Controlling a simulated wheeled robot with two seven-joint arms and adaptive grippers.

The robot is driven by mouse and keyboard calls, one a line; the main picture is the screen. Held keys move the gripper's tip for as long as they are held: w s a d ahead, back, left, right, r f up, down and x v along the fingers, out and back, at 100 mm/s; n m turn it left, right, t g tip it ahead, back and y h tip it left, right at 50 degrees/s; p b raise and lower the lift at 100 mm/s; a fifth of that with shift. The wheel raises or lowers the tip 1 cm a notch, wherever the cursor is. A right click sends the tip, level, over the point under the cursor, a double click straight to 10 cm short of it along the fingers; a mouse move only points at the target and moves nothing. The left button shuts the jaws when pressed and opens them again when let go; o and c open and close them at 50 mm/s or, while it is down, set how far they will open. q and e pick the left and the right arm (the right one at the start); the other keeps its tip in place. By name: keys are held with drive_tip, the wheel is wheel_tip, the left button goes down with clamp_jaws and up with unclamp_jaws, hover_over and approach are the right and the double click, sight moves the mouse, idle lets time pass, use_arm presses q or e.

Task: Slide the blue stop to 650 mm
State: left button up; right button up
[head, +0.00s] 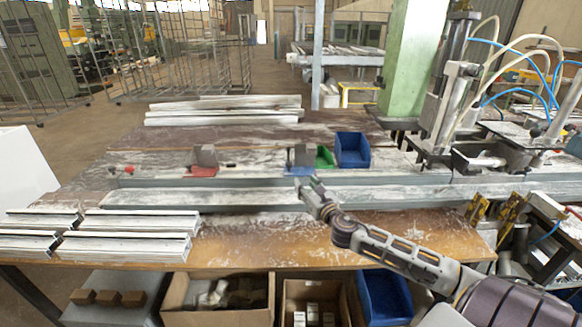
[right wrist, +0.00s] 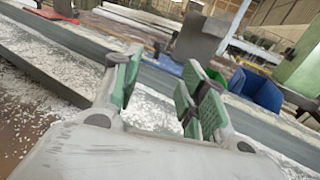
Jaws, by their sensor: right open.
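The blue stop (head: 301,158) is a grey upright block on a blue base, sitting on the long grey rail (head: 400,180) near the middle of the bench. In the right wrist view the blue stop (right wrist: 199,42) stands just beyond the fingertips, partly covered by the right finger. My right gripper (head: 308,184) is in front of the blue stop, its green-padded fingers spread and empty; they also show in the right wrist view (right wrist: 158,88). I see no contact between fingers and stop. A scale reading cannot be made out. My left gripper is not in view.
A red stop (head: 203,161) sits on the rail to the left. Metal profiles (head: 125,246) lie front left. A clamp machine (head: 455,110) stands at the right.

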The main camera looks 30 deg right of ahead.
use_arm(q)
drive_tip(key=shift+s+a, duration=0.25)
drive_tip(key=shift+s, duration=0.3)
